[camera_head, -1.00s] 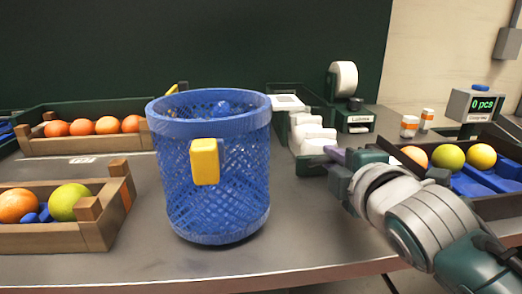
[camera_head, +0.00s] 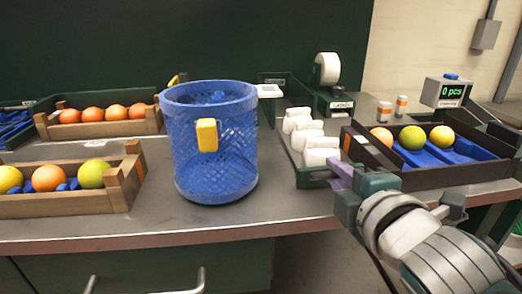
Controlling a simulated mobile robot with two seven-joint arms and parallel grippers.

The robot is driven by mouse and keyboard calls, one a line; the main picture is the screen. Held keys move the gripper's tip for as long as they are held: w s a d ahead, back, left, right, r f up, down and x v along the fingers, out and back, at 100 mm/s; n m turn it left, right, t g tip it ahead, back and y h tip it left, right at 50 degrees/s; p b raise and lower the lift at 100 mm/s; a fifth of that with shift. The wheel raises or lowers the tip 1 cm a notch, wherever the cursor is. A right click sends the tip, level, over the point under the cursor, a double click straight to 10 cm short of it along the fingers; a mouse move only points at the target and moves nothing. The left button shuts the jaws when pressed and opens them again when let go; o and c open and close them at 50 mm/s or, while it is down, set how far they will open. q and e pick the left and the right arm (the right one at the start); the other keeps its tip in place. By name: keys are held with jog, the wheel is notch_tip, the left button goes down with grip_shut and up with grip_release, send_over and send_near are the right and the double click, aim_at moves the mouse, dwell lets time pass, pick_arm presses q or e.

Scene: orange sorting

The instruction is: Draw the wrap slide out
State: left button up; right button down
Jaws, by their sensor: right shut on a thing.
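The wrap slide (camera_head: 313,180) is a dark green tray right of the blue basket, with white wrapped rolls (camera_head: 303,134) lying along it. It extends toward me over the table, its front end near the table's front edge. My right gripper (camera_head: 343,177) is shut at the slide's front right corner, with purple finger parts against it. The exact grip point is partly hidden by the fingers. My left gripper is not in view.
A blue mesh basket (camera_head: 213,150) with a yellow tag stands left of the slide. A dark fruit tray (camera_head: 440,179) lies close on the right. Wooden crates (camera_head: 75,205) of fruit are at left. A label dispenser (camera_head: 333,95) stands behind.

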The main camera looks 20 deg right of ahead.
jog(key=shift+r, duration=0.1)
jog(key=c, duration=1)
grip_release()
jog(key=shift+s, duration=0.2)
jog(key=shift+o, duration=0.8)
jog(key=v, duration=1)
jog(key=shift+p, duration=0.4)
